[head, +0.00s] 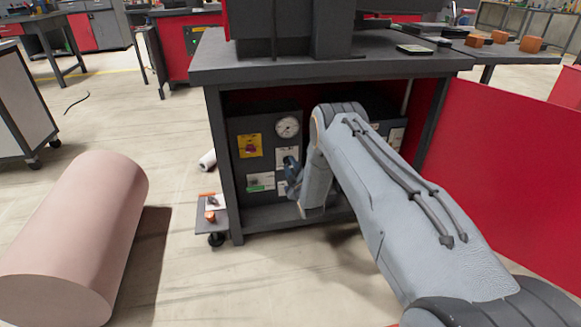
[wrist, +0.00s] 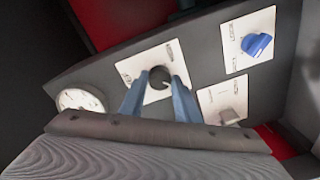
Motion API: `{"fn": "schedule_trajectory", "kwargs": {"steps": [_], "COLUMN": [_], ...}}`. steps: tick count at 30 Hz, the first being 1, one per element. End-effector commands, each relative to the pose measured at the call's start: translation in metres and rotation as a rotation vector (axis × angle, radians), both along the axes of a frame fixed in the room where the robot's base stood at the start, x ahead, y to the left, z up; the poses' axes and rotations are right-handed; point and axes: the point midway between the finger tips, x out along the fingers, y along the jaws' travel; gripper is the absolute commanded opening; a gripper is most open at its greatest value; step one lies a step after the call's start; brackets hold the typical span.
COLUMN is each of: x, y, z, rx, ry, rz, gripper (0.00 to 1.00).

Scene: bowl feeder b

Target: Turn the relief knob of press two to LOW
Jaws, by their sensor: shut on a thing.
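A dark round knob (wrist: 159,76) sits on a white plate (wrist: 135,64) on the dark panel (wrist: 205,62) in the wrist view. The two blue-grey fingers of my gripper (wrist: 158,84) are on either side of the knob and shut on it. The plate's lettering is too small to read, so I cannot tell the knob's setting. In the head view my gripper (head: 291,172) is at the front of the panel (head: 240,126) under the bench, and my arm hides part of the panel there.
A blue knob (wrist: 257,45), a grey switch (wrist: 229,116) and a round gauge (wrist: 80,100) are on the same panel. A pink cylinder (head: 75,240) lies left, and a red panel (head: 510,180) stands right.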

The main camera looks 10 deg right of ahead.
Motion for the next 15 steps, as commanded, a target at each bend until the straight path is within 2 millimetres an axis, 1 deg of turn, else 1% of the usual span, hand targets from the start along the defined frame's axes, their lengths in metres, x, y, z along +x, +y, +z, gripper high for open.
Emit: {"fn": "schedule_trajectory", "kwargs": {"steps": [11, 12, 14, 15], "x": [-0.0003, -0.0003, -0.0003, -0.0003], "y": [0.0001, 0.0001, 0.0001, 0.0001], "z": [-0.0008, -0.0008, -0.0008, -0.0008], "rx": [-0.004, -0.004, -0.004, -0.004], "ry": [0.002, 0.002, 0.002, 0.002], "rz": [0.0, 0.0, 0.0, 0.0], "gripper": [0.07, 0.34, 0.44, 0.48]}}
